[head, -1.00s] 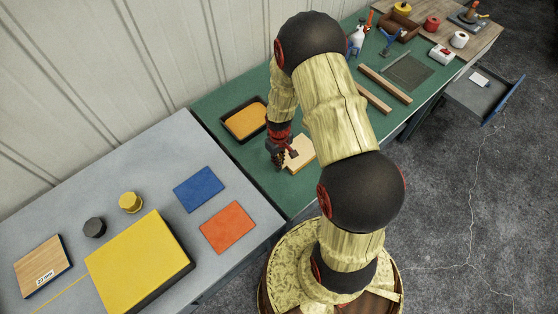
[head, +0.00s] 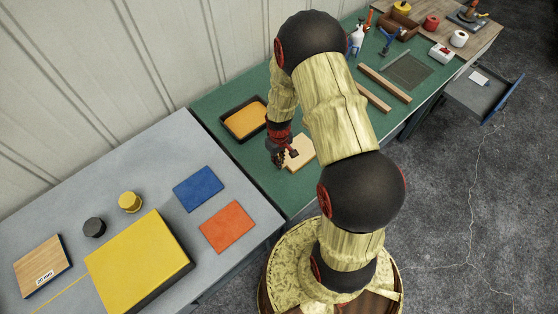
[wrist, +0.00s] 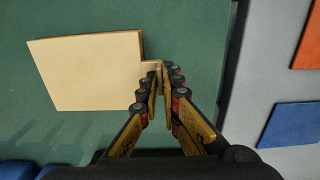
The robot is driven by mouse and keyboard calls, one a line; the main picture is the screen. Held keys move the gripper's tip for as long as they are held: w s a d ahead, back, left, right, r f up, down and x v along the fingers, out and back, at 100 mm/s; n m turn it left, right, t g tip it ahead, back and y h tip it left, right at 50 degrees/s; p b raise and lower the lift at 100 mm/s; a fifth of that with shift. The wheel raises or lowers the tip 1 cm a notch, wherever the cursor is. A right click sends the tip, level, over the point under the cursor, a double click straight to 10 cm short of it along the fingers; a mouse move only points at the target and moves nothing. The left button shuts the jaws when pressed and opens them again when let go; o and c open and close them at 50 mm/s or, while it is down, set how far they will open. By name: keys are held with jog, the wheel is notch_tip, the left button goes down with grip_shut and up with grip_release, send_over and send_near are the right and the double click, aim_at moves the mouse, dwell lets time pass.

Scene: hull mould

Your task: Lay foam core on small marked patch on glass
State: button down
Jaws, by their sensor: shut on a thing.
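A cream, flat board (head: 302,152), which looks like the foam core, lies on or just above the green bench top. In the wrist view the board (wrist: 85,75) is left of my gripper (wrist: 164,70), with a small pale tab at its right edge between my fingertips. My gripper (head: 283,159) is shut on this tab, at the board's left side in the head view. Whether the board touches the bench I cannot tell. I cannot make out a marked patch or glass.
A black tray with orange contents (head: 245,119) stands behind my gripper. A grey table (head: 140,180) at left holds a blue sheet (head: 198,189), an orange sheet (head: 228,227) and a yellow block (head: 140,262). Two wooden bars (head: 385,83) lie farther right on the green bench.

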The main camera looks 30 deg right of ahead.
jog(key=shift+f+b, duration=0.35)
jog(key=shift+f, duration=0.15)
dwell(0.4)
jog(key=c, duration=1.9)
grip_release()
jog(key=shift+o, duration=0.8)
jog(key=o, duration=0.4)
jog(key=shift+c, duration=0.2)
jog(key=shift+r, duration=0.1)
jog(key=shift+r+p, duration=2.2)
jog(key=shift+r, duration=1.25)
